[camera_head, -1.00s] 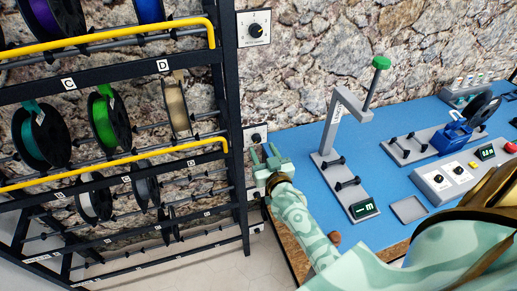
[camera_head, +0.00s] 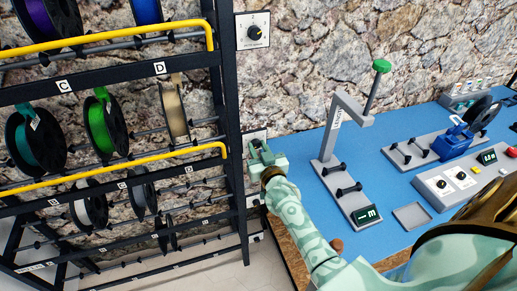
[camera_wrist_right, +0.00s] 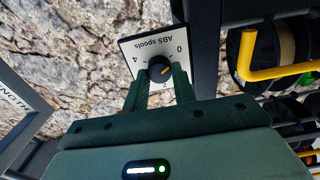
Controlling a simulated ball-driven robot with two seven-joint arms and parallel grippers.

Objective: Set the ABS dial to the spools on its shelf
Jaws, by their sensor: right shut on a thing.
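The ABS dial plate (camera_wrist_right: 140,45) shows upside down in the right wrist view, with 0, 2 and 4 around a black knob (camera_wrist_right: 158,66). The knob's orange mark points to the side between 0 and 2. My right gripper (camera_wrist_right: 159,84) is shut on the knob. In the head view this gripper (camera_head: 261,150) hides most of the dial. The rack's middle shelf holds a teal spool (camera_head: 22,146), a green spool (camera_head: 98,132) and a beige spool (camera_head: 175,110). My left gripper is not in view.
A second dial (camera_head: 254,31) is higher on the wall. A lower shelf holds white (camera_head: 86,207) and grey (camera_head: 142,192) spools. The black rack post (camera_head: 232,130) stands close left of my gripper. The blue bench (camera_head: 305,185) with a grey stand (camera_head: 345,190) is to the right.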

